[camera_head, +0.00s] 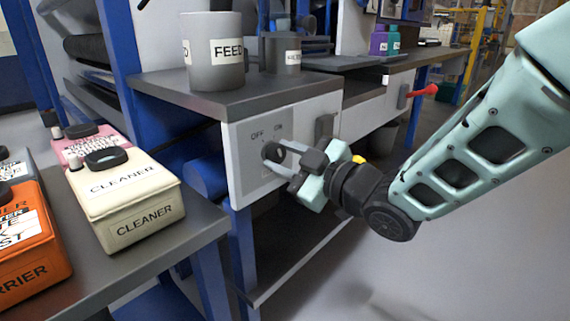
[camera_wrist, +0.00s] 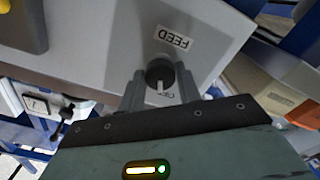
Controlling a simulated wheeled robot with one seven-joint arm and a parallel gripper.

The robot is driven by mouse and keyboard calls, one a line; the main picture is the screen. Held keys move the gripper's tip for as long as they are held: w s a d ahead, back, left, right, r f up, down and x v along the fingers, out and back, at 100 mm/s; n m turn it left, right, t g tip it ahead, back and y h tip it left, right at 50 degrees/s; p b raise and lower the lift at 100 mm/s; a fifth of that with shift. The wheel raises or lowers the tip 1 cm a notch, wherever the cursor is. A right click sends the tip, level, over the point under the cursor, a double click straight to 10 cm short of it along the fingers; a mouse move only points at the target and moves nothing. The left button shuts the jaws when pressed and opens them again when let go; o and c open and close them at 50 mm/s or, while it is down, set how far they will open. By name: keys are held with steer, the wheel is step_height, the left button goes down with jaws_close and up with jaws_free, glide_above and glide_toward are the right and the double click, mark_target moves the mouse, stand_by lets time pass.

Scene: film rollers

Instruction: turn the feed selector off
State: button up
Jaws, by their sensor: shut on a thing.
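The feed selector is a round dark knob (camera_head: 270,151) on the light front panel (camera_head: 242,172) of a grey-topped bench, below the printed OFF and ON marks. In the wrist view the knob (camera_wrist: 160,70) shows a white pointer line toward the bottom of the picture, near partly hidden print. An upside-down FEED label (camera_wrist: 173,38) is beside it. My gripper (camera_head: 279,160) reaches the panel from the right, and its two fingers are shut on the knob's sides. The fingers partly hide the panel marks, so I cannot tell which mark the pointer meets.
A grey FEED cup (camera_head: 214,62) and a smaller labelled cup (camera_head: 281,57) stand on the bench above. A red handle (camera_head: 423,91) juts from the panel farther right. Cream (camera_head: 124,189) and orange (camera_head: 27,246) containers stand on the left table. Floor below my arm is clear.

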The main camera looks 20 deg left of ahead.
steer(key=shift+f+n+b, duration=0.1)
steer(key=shift+n+b, duration=0.2)
steer(key=shift+n, duration=0.3)
steer(key=o, duration=1)
steer(key=shift+c, duration=0.2)
steer(key=p+v, duration=0.3)
steer(key=v, duration=1.4)
steer(key=shift+d, duration=0.25)
